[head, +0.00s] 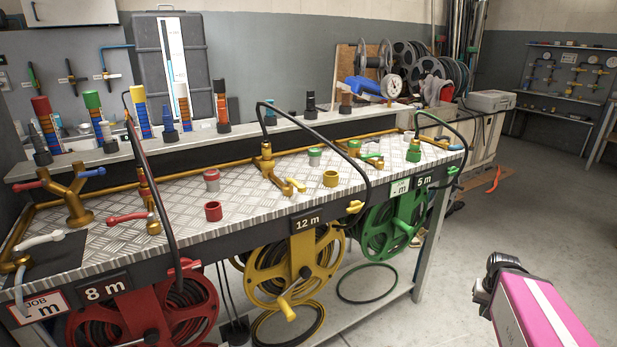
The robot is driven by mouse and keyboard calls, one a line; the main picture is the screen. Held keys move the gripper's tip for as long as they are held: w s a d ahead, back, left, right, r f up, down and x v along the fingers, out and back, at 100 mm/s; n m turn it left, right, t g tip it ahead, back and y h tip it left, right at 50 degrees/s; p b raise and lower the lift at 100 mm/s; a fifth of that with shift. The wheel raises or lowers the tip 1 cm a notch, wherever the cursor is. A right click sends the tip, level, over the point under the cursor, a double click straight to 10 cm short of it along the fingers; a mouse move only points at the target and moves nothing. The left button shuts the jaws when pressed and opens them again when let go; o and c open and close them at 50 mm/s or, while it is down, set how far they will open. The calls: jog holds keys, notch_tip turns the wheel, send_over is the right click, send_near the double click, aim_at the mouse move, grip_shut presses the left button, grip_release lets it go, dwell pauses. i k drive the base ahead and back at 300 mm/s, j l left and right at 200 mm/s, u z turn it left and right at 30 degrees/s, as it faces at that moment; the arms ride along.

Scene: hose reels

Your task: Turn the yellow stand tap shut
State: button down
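The yellow stand tap (266,162) stands on the metal checker-plate bench top, behind the 12 m label. It has a brass body, and a black hose arches from it over the bench front. A yellow lever (291,187) lies low beside its foot, pointing toward the front right. I cannot tell from this view whether the tap is open or shut. A pink and white part of my arm with a dark joint shows at the lower right, well apart from the bench. My gripper cannot be made out in this view.
A red-levered tap (150,212) stands to the left, a green tap (415,150) to the right. Loose yellow (331,178) and red (213,211) cups sit on the plate. The yellow reel (292,268) hangs below.

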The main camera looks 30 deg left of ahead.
aim_at(301, 188)
jog(key=j+u, duration=0.15)
jog(key=u, duration=1.75)
jog(key=k+j, duration=0.05)
jog(key=j, duration=0.05)
